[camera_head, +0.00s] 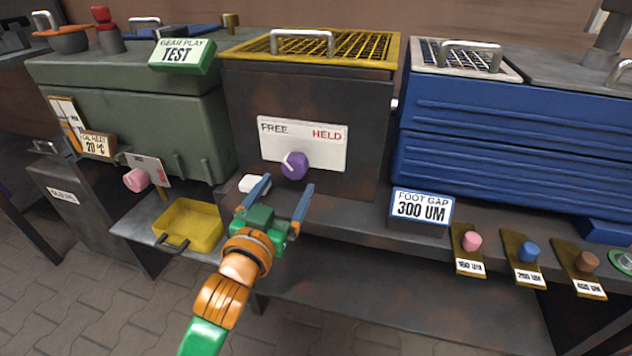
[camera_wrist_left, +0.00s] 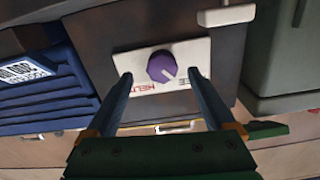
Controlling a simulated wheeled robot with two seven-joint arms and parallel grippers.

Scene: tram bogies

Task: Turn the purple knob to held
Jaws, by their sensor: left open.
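The purple knob (camera_head: 295,166) sits on a white plate (camera_head: 330,143) on the front of the dark box with the yellow grille. The plate reads FREE at left and HELD at right. The knob's white mark points up and left, to the FREE side. My left gripper (camera_head: 287,184) is open and empty, in front of and just below the knob. In the left wrist view the knob (camera_wrist_left: 161,66) shows between the two spread fingers (camera_wrist_left: 160,74), apparently touching neither. My right gripper is not in view.
A small white block (camera_head: 254,184) lies by my left fingers. A yellow tray (camera_head: 188,224) and pink knob (camera_head: 136,180) are at left. A FOOT GAP 300 UM sign (camera_head: 421,206) stands at right, by several coloured pegs. The blue box (camera_head: 510,140) is further right.

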